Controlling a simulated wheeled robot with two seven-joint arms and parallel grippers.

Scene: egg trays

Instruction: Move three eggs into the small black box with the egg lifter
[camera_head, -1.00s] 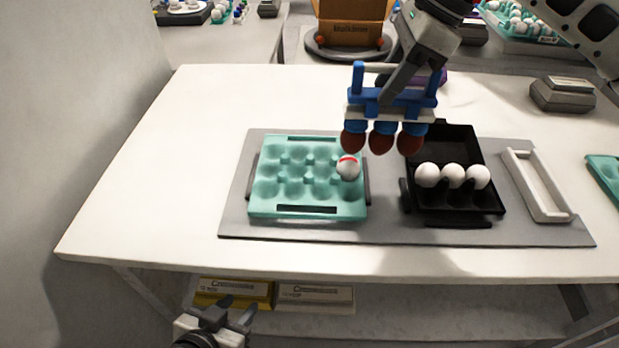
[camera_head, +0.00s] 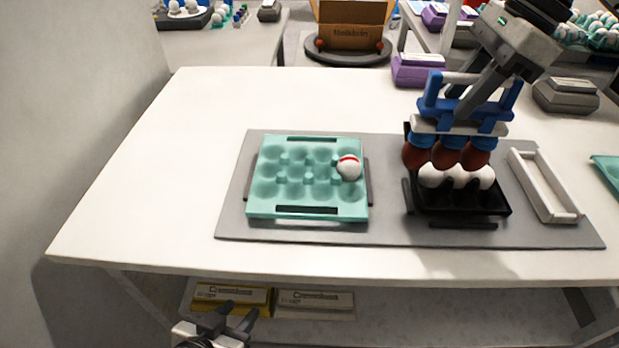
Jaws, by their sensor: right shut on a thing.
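My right gripper (camera_head: 476,96) is shut on the blue egg lifter (camera_head: 432,103), which has a white bar and three dark red suction cups. The cups are over the back part of the small black box (camera_head: 462,206), just behind or touching three white eggs (camera_head: 456,178) there; I cannot tell if they touch. The cups hide the back of the box, so I cannot see whether they hold anything. The teal egg tray (camera_head: 272,205) holds one white egg with a red band (camera_head: 349,167) at its right side. My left gripper (camera_head: 231,318) is open and empty below the table's front edge.
A grey mat (camera_head: 388,226) lies under tray and box. An empty white holder (camera_head: 545,186) stands right of the box. A purple container (camera_head: 418,69) is behind the table. The table's left side (camera_head: 160,170) is clear.

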